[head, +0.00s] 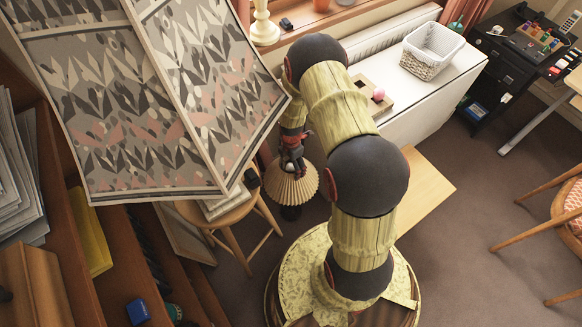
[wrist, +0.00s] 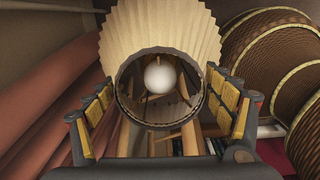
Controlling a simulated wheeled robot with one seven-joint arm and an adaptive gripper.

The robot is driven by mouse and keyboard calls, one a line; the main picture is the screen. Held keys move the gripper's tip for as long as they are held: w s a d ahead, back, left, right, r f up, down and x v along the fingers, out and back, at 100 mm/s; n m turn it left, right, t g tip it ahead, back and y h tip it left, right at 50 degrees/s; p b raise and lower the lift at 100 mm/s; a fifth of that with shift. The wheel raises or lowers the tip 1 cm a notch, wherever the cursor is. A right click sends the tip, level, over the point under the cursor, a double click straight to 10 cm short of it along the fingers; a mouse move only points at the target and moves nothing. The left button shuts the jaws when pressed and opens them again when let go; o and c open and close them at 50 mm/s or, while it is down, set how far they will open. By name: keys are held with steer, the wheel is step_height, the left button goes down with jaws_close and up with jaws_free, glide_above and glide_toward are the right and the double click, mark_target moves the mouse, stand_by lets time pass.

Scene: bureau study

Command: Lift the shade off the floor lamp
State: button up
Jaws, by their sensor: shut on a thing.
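The pleated cream shade (head: 292,187) of the floor lamp shows in the head view below my gripper (head: 291,158). In the wrist view the shade (wrist: 165,28) flares away behind a narrow dark-rimmed top opening. A round white bulb (wrist: 160,77) shows inside that opening. My gripper (wrist: 160,100) has one yellow-padded finger on each side of the shade's narrow top and is shut on it. A dark part of the lamp (head: 290,213) shows just under the shade in the head view. The rest of the lamp is hidden, so I cannot tell whether the shade still rests on it.
A large patterned panel (head: 150,95) hangs close on the left. A wooden stool (head: 232,222) stands just left of the lamp. A white table (head: 435,90) with a wicker basket (head: 430,52) stands behind my arm. Open carpet (head: 470,170) lies to the right.

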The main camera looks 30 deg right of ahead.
step_height(320, 180, up, 17)
steer(key=p, duration=0.5)
steer(key=shift+f, duration=0.2)
step_height(320, 180, up, 12)
steer(key=p, duration=0.8)
steer(key=shift+f, duration=0.2)
stand_by(2.9)
step_height(320, 180, up, 3)
steer(key=p, duration=0.2)
steer(key=shift+r+p, duration=0.2)
steer(key=shift+p, duration=0.2)
